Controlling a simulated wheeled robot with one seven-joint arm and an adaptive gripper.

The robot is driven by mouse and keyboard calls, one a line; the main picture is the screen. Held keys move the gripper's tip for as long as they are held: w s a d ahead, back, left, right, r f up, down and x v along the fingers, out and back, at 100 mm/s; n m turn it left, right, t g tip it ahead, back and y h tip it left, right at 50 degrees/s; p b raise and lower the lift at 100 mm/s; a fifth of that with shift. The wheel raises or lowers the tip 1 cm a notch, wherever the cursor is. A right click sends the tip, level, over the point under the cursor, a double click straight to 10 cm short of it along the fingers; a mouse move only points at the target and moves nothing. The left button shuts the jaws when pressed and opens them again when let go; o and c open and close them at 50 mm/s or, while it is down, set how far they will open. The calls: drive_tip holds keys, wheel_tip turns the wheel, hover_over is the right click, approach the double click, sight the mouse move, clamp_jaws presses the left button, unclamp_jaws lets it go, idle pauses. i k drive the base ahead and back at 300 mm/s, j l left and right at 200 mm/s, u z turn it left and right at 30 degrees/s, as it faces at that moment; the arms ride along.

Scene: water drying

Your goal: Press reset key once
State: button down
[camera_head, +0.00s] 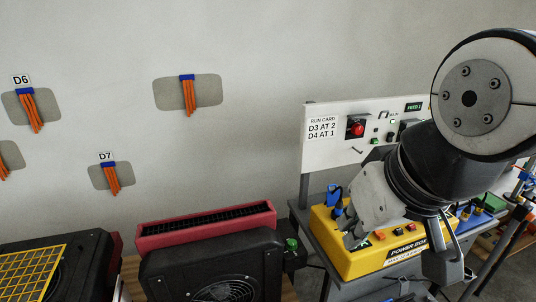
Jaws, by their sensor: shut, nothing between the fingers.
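The yellow power box (366,262) sits on a grey stand at right, with a small row of keys on its top. My gripper (351,238) is shut and empty, pointing down over the left part of the box top. Whether its tips touch the box or a key is hidden. My arm covers part of the box's back and right.
A white panel (318,156) with a red knob (357,129), small buttons and a run card stands behind the box. A black fan unit (205,268) and red-framed unit (160,231) are at lower middle. Orange bundles (187,95) hang on the wall.

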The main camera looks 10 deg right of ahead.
sight(411, 227)
drive_tip(key=z, duration=1.15)
drive_tip(key=l+u, duration=0.3)
drive_tip(key=l, duration=0.35)
drive_tip(key=i+l, duration=0.05)
